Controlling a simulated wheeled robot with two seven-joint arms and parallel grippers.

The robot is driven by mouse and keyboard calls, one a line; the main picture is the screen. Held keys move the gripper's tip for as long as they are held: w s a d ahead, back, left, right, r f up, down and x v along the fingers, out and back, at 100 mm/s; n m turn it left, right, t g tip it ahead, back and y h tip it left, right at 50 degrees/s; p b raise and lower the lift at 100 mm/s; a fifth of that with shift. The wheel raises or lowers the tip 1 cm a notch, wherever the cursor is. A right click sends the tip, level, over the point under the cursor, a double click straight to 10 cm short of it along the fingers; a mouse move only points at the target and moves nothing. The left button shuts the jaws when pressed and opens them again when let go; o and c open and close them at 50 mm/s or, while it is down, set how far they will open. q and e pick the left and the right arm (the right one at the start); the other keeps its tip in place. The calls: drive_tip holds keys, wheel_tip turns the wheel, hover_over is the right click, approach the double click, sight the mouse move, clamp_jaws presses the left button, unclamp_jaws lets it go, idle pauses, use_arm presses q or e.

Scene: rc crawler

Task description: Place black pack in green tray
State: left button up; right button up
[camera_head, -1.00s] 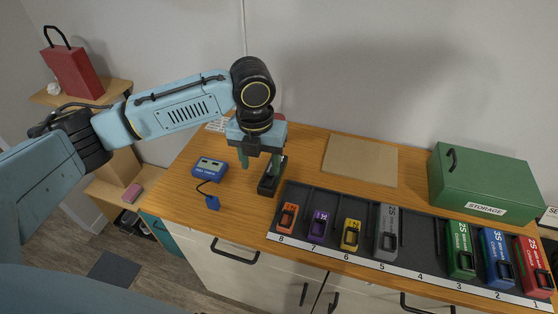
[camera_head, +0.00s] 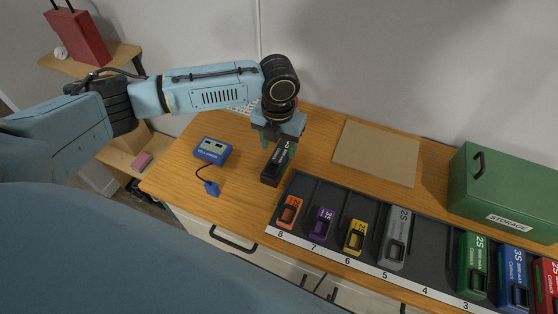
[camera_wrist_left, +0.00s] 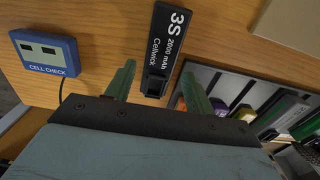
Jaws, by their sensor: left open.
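The black pack (camera_head: 271,172), marked 3S 2000 mAh, lies on the wooden desk left of the slotted rack. In the left wrist view the black pack (camera_wrist_left: 166,42) lies just beyond and between the fingertips, its handle end toward the gripper. My left gripper (camera_head: 279,145) is open above the pack and hides part of it. Its green fingers also show in the left wrist view (camera_wrist_left: 159,72), apart, with nothing between them. I cannot make out a green tray; a closed green box (camera_head: 500,190) marked STORAGE stands at the right. My right gripper is not in view.
The dark rack (camera_head: 340,206) holds orange, purple, yellow, grey, green, blue and red packs; slot 4 is empty. A blue cell checker (camera_head: 212,150) with a cable lies left of the pack. A tan board (camera_head: 378,152) lies behind the rack.

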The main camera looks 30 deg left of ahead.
sight(279, 158)
use_arm(q)
wheel_tip(279, 158, down, 4)
drive_tip(key=shift+f, duration=0.3)
drive_tip(key=shift+c, duration=0.2)
drive_tip(key=c, duration=1)
drive_tip(key=r+n+b, duration=0.2)
drive_tip(key=r+n, duration=0.1)
drive_tip(key=n, duration=0.8)
drive_tip(key=s+r+n+b, duration=0.1)
drive_tip(key=r+n, duration=0.3)
drive_tip(key=n, duration=0.8)
drive_tip(key=s+d+r+n+b, duration=0.1)
drive_tip(key=r+n+b, duration=0.2)
drive_tip(key=n, duration=0.9)
drive_tip(key=shift+d+r, duration=0.1)
drive_tip(key=shift+r, duration=0.3)
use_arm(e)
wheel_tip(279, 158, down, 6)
